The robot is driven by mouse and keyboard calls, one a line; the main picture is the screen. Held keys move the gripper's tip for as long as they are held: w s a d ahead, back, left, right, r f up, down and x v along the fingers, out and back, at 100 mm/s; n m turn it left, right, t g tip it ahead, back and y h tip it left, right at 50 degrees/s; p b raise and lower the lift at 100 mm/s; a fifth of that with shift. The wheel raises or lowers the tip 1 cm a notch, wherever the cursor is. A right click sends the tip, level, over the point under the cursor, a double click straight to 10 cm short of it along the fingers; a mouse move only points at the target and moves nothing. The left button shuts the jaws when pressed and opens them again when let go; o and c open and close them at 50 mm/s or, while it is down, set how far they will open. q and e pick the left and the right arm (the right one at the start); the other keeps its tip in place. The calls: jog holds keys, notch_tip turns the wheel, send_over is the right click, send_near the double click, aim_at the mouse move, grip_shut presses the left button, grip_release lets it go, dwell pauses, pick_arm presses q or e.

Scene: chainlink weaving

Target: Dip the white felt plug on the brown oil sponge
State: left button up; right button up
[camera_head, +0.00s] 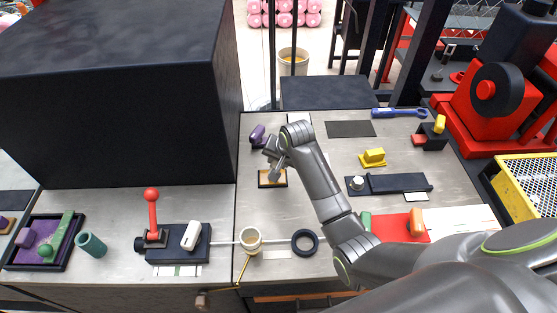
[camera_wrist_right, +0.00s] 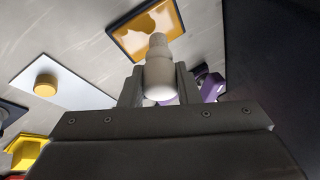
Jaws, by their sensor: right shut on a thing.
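The brown oil sponge (camera_wrist_right: 134,38) lies in a dark-rimmed tray at the top of the right wrist view, with a paler patch on its surface. In the head view the tray (camera_head: 263,184) is partly hidden by my right gripper (camera_head: 272,163). In the wrist view this gripper (camera_wrist_right: 160,85) is shut on the white felt plug (camera_wrist_right: 160,72). The plug's narrow end points toward the tray and overlaps its near edge in the picture. I cannot tell whether they touch. My left gripper is not in view.
A purple object (camera_head: 257,134) stands just behind the tray. A large dark box (camera_head: 120,90) rises to the left. A black ring (camera_head: 305,242) and a cream ring-shaped part (camera_head: 250,239) are nearer the front. A yellow block (camera_head: 373,157) sits to the right.

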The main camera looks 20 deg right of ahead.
jog(key=shift+f, duration=0.7)
dwell(1.8)
jog(key=shift+r, duration=3.55)
